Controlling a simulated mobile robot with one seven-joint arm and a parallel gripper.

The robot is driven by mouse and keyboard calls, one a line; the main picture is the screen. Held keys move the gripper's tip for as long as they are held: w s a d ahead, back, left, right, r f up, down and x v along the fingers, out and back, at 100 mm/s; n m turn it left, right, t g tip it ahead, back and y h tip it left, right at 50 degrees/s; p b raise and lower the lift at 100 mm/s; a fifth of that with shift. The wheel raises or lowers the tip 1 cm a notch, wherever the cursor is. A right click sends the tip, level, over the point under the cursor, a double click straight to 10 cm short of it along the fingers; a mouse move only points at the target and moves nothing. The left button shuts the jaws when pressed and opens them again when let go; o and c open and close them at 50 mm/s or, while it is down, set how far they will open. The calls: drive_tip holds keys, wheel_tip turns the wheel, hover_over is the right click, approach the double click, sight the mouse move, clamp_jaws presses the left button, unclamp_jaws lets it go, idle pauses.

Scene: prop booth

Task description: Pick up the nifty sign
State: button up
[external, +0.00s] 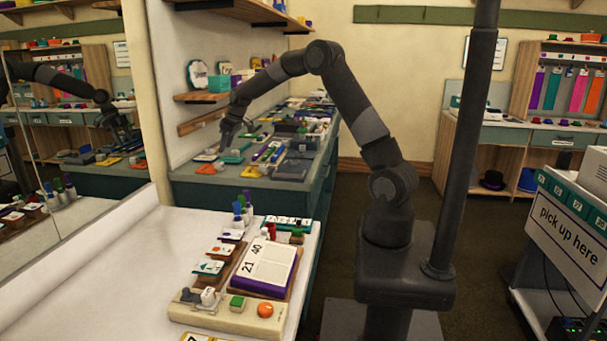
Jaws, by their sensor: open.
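I cannot make out the word "nifty" on any sign in the external view. A small white sign with a dark scalloped edge (198,74) stands on the upper left wall shelf, its lettering too small to read. Another small lettered card (225,68) stands to its right. My gripper (224,146) is open and points down over the back counter, below and to the right of these signs. Small items lie on the counter beneath it; whether it touches any of them cannot be told.
The back counter (255,185) is crowded with small flat items. A white-topped table (110,270) in front holds cards, bottles and a block tray at its right end. A mirror (60,120) at left reflects my arm. A "pick up here" cart (565,235) stands at right.

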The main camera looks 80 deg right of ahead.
sight(221, 163)
drive_tip(key=x, duration=0.2)
drive_tip(key=shift+w+f, duration=0.15)
drive_tip(key=shift+f, duration=0.1)
drive_tip(key=x, duration=0.5)
drive_tip(key=shift+s+a+f, duration=0.2)
drive_tip(key=shift+a+f, duration=0.05)
drive_tip(key=shift+a, duration=0.1)
drive_tip(key=shift+c, duration=0.5)
drive_tip(key=c, duration=1)
drive_tip(key=shift+o, duration=0.2)
